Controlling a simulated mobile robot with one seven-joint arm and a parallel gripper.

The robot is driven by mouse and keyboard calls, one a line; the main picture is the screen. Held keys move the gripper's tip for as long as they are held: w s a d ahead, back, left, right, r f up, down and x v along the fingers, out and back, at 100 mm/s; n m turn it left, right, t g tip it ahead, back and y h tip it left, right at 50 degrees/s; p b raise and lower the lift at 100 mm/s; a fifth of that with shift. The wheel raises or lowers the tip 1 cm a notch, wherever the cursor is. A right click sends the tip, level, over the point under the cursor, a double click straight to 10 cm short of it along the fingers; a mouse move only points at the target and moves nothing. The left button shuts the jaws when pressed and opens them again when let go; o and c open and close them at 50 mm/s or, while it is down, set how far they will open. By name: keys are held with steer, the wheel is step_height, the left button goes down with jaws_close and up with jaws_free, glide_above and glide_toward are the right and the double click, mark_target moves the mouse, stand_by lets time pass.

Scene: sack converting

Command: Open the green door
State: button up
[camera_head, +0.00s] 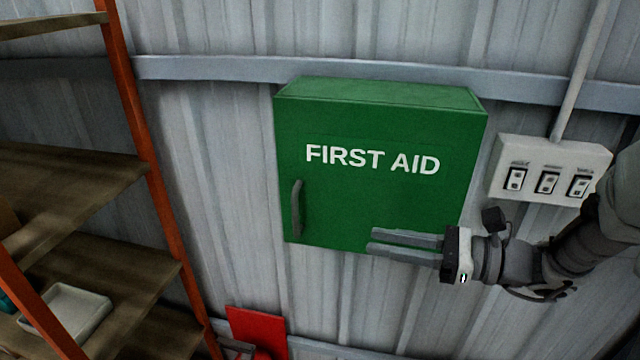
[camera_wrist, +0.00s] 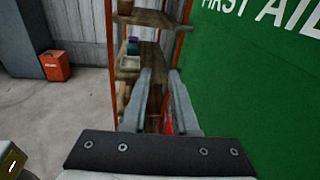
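The green door (camera_head: 380,190) is the front of a green first aid cabinet on the corrugated metal wall, and it looks closed. A grey bar handle (camera_head: 297,208) stands upright near its left edge. My gripper (camera_head: 371,240) is in front of the door's lower right part, to the right of the handle, with its fingers pointing left. The two fingers are apart with nothing between them. In the wrist view the green door (camera_wrist: 262,75) fills the right side, and my gripper (camera_wrist: 160,75) points toward the shelf.
An orange-framed shelf (camera_head: 150,165) with wooden boards stands at the left. A white switch box (camera_head: 549,168) is on the wall right of the cabinet. A red object (camera_head: 258,330) is low on the wall below. A red box (camera_wrist: 55,65) stands on the floor further off.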

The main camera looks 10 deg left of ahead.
steer(key=w+d+m+t, duration=0.1)
steer(key=w, duration=0.1)
steer(key=p, duration=0.2)
glide_above(297, 235)
steer(key=shift+w+a+y, duration=0.15)
steer(key=shift+w+y, duration=0.1)
steer(key=shift+y, duration=0.05)
jaws_close()
steer(key=shift+m, duration=0.3)
stand_by(1.0)
